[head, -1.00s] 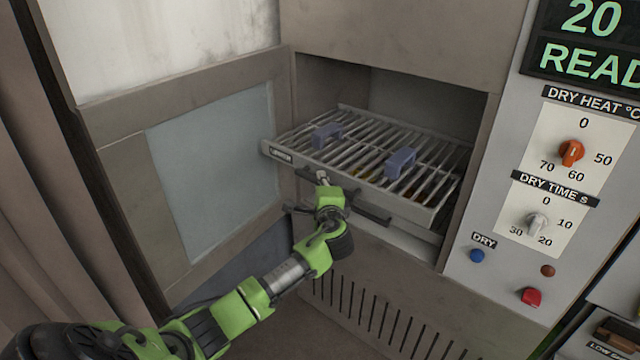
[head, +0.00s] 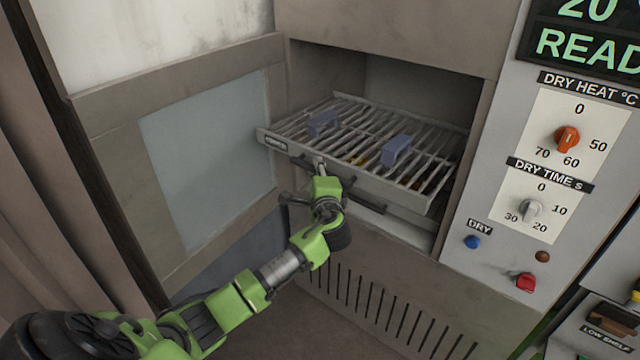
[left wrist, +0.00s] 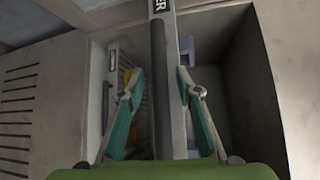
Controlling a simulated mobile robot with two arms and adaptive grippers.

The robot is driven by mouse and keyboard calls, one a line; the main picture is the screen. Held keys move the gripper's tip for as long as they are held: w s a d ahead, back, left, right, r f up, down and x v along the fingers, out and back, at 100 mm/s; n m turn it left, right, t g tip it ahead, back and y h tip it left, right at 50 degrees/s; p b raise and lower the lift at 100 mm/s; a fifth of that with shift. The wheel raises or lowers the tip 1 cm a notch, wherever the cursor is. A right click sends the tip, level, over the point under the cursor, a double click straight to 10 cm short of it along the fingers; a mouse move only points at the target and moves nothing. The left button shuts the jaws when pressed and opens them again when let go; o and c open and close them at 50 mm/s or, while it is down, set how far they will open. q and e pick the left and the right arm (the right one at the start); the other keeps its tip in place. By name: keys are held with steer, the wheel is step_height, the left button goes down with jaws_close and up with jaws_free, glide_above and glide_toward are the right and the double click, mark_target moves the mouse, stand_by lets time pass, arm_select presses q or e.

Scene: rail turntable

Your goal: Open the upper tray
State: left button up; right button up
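The upper tray (head: 352,178) is a metal wire rack with a labelled front plate. It sticks out of the cabinet opening. Its dark bar handle (head: 303,163) runs along the front; in the left wrist view the handle (left wrist: 158,95) runs up the middle. My left gripper (head: 320,168) is at this handle. In the left wrist view its teal-padded fingers (left wrist: 159,76) stand apart on either side of the bar, with visible gaps. A lower tray's handle (head: 370,204) shows below, partly hidden by my gripper. My right gripper is not in view.
Two blue blocks (head: 396,150) (head: 323,122) sit on the rack; yellow and orange bits show below its bars. The cabinet door (head: 205,160) stands open at left. A control panel (head: 535,190) with knobs and buttons is at right.

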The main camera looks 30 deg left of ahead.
arm_select(q)
steer(key=v, duration=1.1)
steer(key=shift+a, duration=0.15)
steer(key=s+d+f+g+h+b, duration=0.15)
steer(key=s+f, duration=0.25)
steer(key=f, duration=1)
steer(key=s+d+f+g+h, duration=0.1)
steer(key=s+f+g+h, duration=0.15)
steer(key=f, duration=1.05)
steer(key=s+d+f+g+h+b, duration=0.15)
steer(key=s+f, duration=0.25)
steer(key=f, duration=1)
steer(key=s+d+f+n+g+h, duration=0.1)
steer(key=s+d+f+n+g, duration=0.1)
steer(key=s+f, duration=0.6)
steer(key=s+d+f+n+g+h, duration=0.2)
steer(key=s+f, duration=0.7)
steer(key=s, duration=1)
steer(key=s+d+f+n+g+h+b, duration=0.1)
steer(key=s+d+f+n, duration=0.4)
steer(key=s, duration=0.9)
step_height(320, 180, down, 3)
steer(key=shift+s+f+g+h, duration=0.2)
steer(key=shift+s+g+h, duration=0.1)
steer(key=shift+g+h, duration=0.25)
